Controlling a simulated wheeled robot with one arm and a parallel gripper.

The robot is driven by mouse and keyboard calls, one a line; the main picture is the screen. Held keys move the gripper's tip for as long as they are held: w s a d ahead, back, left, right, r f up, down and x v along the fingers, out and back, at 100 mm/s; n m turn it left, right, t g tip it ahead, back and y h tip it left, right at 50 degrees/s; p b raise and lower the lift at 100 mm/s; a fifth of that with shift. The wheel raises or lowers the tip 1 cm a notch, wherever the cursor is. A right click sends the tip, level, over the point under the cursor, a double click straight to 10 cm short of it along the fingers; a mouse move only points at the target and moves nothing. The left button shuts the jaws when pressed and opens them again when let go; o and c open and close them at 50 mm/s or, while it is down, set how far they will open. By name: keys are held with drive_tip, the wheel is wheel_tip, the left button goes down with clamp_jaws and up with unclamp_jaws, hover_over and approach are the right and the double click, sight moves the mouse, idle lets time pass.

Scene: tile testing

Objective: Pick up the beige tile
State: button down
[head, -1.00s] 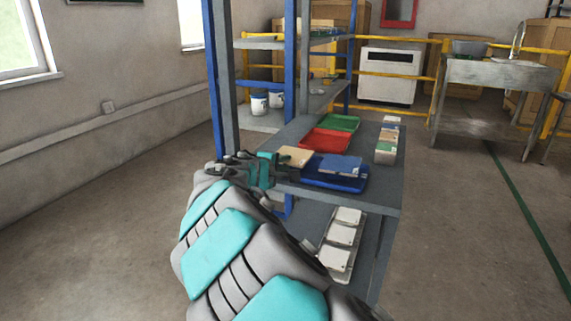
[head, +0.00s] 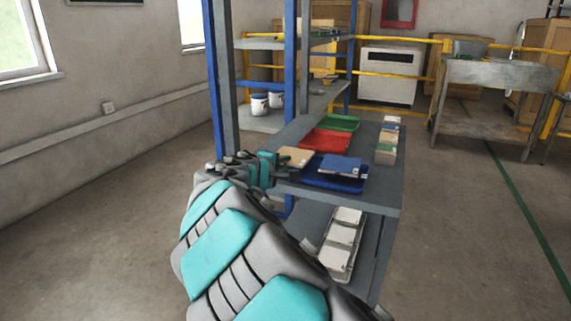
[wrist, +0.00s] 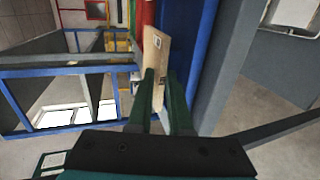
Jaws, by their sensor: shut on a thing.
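The beige tile (head: 295,156) is a thin flat square at the left of the shelf top, beside the blue tray. In the wrist view the beige tile (wrist: 155,58) shows its edge and a small printed label, between the two dark green fingers. My gripper (wrist: 158,92) is shut on the beige tile, holding its near edge. In the head view my gripper (head: 284,170) reaches in from the left and partly hides the tile's near side. I cannot tell whether the tile touches the shelf surface.
The grey shelf top (head: 388,192) also bears a blue tray (head: 325,182) with a blue tile (head: 340,166), a red tray (head: 325,142), a green tray (head: 341,122) and a row of tiles (head: 386,150).

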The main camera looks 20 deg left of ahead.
wheel_tip(320, 180, up, 2)
drive_tip(key=shift+r+p, duration=0.1)
drive_tip(key=shift+p, duration=0.75)
